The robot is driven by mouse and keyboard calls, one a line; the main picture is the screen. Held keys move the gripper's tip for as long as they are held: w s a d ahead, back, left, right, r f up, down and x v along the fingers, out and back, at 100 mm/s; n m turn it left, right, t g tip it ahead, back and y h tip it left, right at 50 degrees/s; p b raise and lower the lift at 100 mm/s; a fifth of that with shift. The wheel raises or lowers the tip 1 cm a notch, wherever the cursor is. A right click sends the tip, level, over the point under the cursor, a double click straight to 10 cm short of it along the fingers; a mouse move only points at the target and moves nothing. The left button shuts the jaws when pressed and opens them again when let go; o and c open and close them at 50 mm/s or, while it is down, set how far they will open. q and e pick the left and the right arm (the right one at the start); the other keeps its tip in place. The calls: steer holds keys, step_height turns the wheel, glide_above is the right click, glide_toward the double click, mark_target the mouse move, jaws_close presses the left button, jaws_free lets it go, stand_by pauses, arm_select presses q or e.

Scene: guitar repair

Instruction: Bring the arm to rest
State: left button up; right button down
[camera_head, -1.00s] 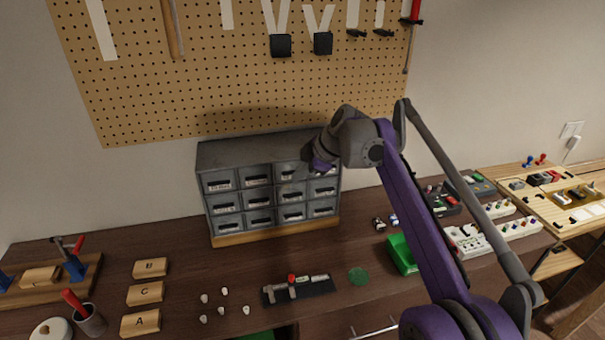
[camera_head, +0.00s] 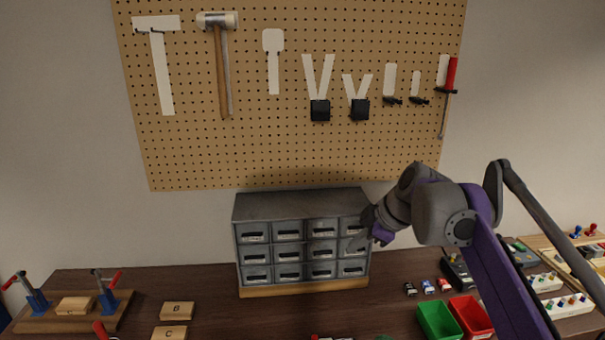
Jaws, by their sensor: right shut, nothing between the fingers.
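My right arm (camera_head: 490,265) is purple and grey and comes in from the lower right, bent at a grey elbow. My right gripper (camera_head: 360,241) is shut and empty, in front of the upper right part of the grey drawer cabinet (camera_head: 298,206). It is partly hidden by my wrist, and I cannot tell whether it touches the cabinet. My left gripper is not in view.
A pegboard (camera_head: 270,150) with hanging tools is on the wall behind. Green (camera_head: 438,320) and red (camera_head: 470,316) bins stand at the lower right, near several pedals. Wooden blocks (camera_head: 177,310) and a clamp stand (camera_head: 70,322) are at left.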

steer(key=s+f+m+h, duration=0.2)
steer(key=s+f+m, duration=0.5)
steer(key=s+f, duration=0.5)
steer(key=s+d+f+m+h, duration=0.1)
steer(key=s+f+m+h, duration=0.1)
steer(key=s+f+m, duration=0.5)
steer(key=s+f, duration=0.6)
steer(key=s, duration=0.4)
steer(key=shift+s+d, duration=0.2)
